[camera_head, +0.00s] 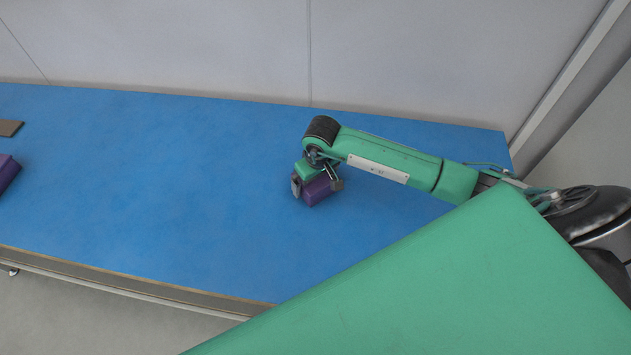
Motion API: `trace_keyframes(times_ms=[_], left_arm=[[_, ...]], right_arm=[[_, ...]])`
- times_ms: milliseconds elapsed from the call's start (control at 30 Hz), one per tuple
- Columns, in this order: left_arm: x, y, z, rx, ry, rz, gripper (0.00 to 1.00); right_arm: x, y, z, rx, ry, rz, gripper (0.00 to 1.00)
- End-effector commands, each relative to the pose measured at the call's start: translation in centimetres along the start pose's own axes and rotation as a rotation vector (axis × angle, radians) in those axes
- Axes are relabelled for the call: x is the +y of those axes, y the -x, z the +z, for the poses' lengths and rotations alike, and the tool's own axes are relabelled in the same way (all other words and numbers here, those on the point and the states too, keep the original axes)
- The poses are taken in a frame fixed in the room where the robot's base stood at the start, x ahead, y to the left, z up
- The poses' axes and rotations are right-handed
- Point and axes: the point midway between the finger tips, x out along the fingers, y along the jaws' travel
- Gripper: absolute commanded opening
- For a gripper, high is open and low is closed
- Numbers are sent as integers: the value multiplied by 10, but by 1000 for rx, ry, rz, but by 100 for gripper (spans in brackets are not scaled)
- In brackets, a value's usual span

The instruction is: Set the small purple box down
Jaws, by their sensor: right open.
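The small purple box (318,191) is on the blue table (190,190), right of its middle. My right gripper (317,188) is above it, with one finger on each side of the box. The jaws are open around the box, and the wrist hides part of its top. I cannot tell whether a finger still touches it. My left gripper is not in view.
Another purple object (7,172) is cut off at the left edge. A flat brown piece (10,128) lies behind it. The blue table between them and the right gripper is clear. A grey wall (190,50) stands behind the table.

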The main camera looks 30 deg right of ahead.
Motion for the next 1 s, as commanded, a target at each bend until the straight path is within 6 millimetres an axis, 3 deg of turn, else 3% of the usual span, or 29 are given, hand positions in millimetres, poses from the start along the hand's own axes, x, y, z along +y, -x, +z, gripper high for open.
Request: trace_keyframes(times_ms=[633,667,833,1000], left_arm=[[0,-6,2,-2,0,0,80],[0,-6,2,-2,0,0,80],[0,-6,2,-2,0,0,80],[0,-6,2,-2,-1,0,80]], right_arm=[[0,-3,0,0,0,0,100],[0,-3,0,0,0,0,98],[0,-3,0,0,0,0,65],[0,-2,0,0,0,0,60]])
